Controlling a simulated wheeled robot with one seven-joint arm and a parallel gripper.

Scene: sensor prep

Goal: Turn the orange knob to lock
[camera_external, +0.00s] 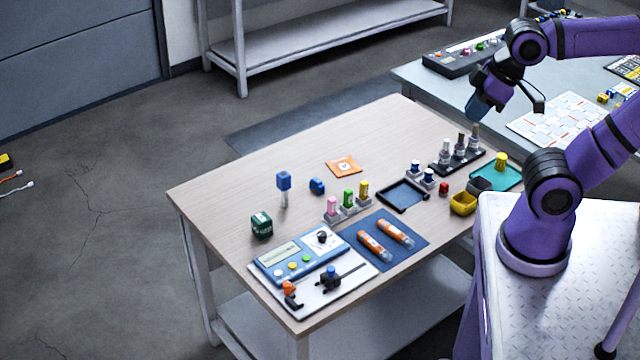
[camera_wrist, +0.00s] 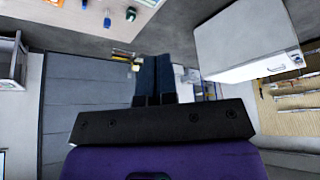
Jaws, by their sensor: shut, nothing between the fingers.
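The orange knob (camera_external: 288,287) sits on the white plate (camera_external: 325,299) at the near left corner of the table, with a dark part beside it. Its exact turn position is too small to tell. My gripper (camera_external: 473,112) is shut and empty, raised over the far right side of the table, far from the knob. In the wrist view my shut gripper fingers (camera_wrist: 155,78) point out over the room, and I cannot make out the knob there.
On the same plate is a black fixture with a blue top (camera_external: 331,275). A blue panel device (camera_external: 298,252) stands just behind. A blue mat with orange tubes (camera_external: 380,262) lies to the right. Bottles (camera_external: 460,150) stand below my gripper. The table's left rear is clear.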

